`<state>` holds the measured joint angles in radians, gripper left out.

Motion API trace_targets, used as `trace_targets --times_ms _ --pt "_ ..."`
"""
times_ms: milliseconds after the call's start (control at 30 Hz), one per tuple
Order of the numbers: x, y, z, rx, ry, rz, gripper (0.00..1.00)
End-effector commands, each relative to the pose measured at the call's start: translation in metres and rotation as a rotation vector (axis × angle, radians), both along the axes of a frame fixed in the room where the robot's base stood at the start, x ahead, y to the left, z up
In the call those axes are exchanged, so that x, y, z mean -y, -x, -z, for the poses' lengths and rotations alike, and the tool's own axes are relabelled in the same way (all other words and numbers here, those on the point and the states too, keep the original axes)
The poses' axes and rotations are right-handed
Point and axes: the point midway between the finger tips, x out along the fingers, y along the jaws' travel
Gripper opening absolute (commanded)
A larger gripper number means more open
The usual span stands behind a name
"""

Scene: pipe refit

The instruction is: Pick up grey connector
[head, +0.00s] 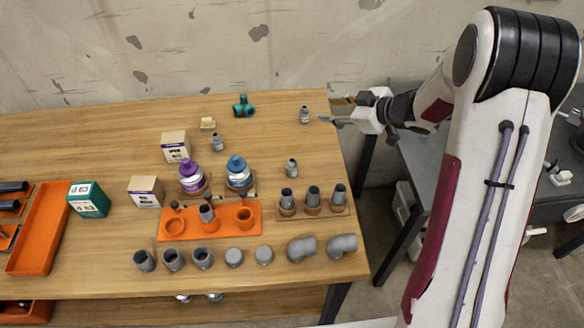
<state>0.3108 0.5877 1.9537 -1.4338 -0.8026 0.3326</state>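Several grey pipe fittings are on the wooden table, and I cannot tell which one is the grey connector. A small grey upright piece (304,115) stands near the table's back right corner. Similar small grey pieces stand left of the middle (217,142) and right of the middle (291,167). My gripper (324,120) reaches in from the right, its fingertips just right of the back right grey piece. A small gap seems to show between them. The fingers are small and seen from the side, so their opening is unclear.
A teal fitting (243,106) and a beige piece (208,124) lie at the back. Purple (191,177) and blue (239,174) bottles stand behind an orange holder (188,234). A wooden rack (320,212) holds grey fittings. Grey caps and elbows (301,248) line the front. Boxes stand left.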

Motion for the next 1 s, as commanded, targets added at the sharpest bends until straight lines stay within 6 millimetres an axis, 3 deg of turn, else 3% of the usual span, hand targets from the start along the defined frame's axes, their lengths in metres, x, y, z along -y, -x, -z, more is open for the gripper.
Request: trace_targets --times_ms 200,500,700,1000 --pt "-0.018 0.020 0.044 -0.060 -0.097 -0.146 0.33" --pt "-0.038 0.064 0.091 -0.153 -0.247 -0.333 0.33" --pt "-0.043 0.083 0.104 -0.190 -0.308 -0.398 0.33" --pt "-0.044 0.087 0.106 -0.197 -0.319 -0.411 0.33"
